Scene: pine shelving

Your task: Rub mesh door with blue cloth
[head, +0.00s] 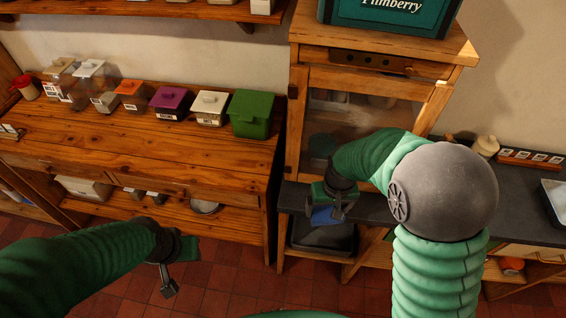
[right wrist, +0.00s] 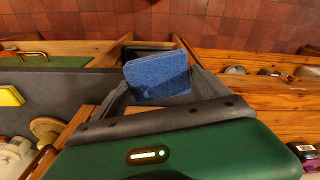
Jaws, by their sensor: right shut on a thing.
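The mesh door (head: 320,112) is the wood-framed front panel of the pine cabinet in the head view. Its see-through panel is partly hidden by my right arm. My right gripper (head: 338,211) is just below the door, in front of the dark counter edge. It is shut on the blue cloth (head: 322,217). The right wrist view shows the cloth (right wrist: 157,76) as a folded blue pad between the two grey fingers. I see no contact between cloth and door. My left gripper (head: 168,284) hangs low over the floor at left; its jaw opening is unclear.
A wooden bench (head: 140,150) at left carries several lidded containers, including a green bin (head: 251,114). A teal box (head: 390,16) stands on the cabinet. A dark counter (head: 520,205) runs right, with a beige jar (head: 485,147). The red-tiled floor (head: 225,285) is clear between the arms.

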